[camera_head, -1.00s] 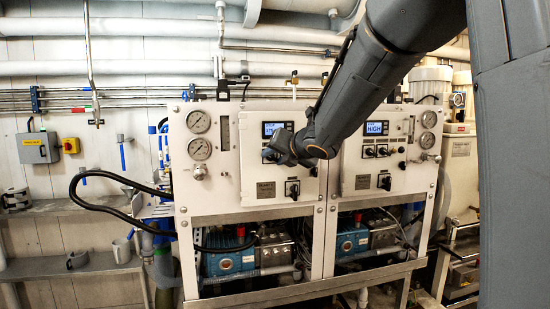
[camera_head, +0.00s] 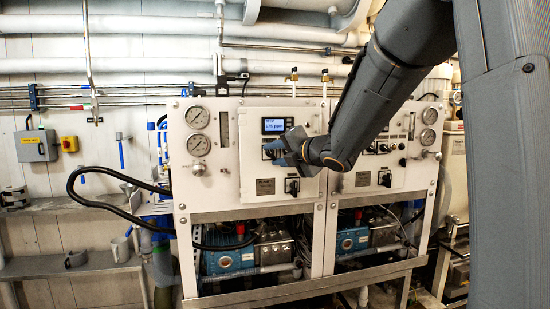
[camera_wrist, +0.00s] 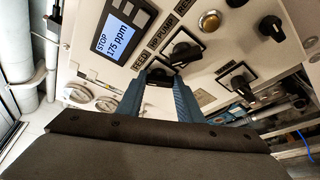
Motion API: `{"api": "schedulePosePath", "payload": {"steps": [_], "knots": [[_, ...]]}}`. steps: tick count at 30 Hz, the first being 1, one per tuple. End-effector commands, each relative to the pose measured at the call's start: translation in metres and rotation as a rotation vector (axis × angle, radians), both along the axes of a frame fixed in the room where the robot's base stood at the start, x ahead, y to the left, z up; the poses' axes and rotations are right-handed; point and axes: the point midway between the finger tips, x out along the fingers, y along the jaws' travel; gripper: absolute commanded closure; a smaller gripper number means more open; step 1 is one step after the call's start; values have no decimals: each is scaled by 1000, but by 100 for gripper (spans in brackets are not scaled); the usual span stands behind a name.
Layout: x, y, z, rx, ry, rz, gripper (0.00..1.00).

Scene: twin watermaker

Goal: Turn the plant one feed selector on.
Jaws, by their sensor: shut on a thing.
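The plant one panel (camera_head: 228,180) is the left of two white panels. In the wrist view its black feed selector (camera_wrist: 159,77) sits under the label FEED. The blue fingers of my gripper (camera_wrist: 157,92) lie on either side of this knob and are shut on it. The fingers hide part of the knob, so I cannot tell where it points. In the head view my gripper (camera_head: 282,149) is at the left panel, below its display (camera_head: 277,126). The display (camera_wrist: 121,38) reads STOP and 175 ppm.
The HP PUMP selector (camera_wrist: 185,53) is close beside the feed selector. An amber button (camera_wrist: 209,20) and another black knob (camera_wrist: 237,86) are farther off. Two gauges (camera_head: 198,132) are on the panel's left. The right panel (camera_head: 355,180) is partly behind my arm.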

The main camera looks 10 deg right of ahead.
Motion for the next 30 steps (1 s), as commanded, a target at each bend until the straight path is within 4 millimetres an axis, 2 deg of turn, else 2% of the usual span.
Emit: {"api": "schedulePosePath", "payload": {"steps": [6, 15, 30], "knots": [[1, -1, -5, 194, 0, -1, 90], [0, 0, -6, 396, 0, 1, 90], [0, 1, -5, 513, 1, -1, 90]]}}
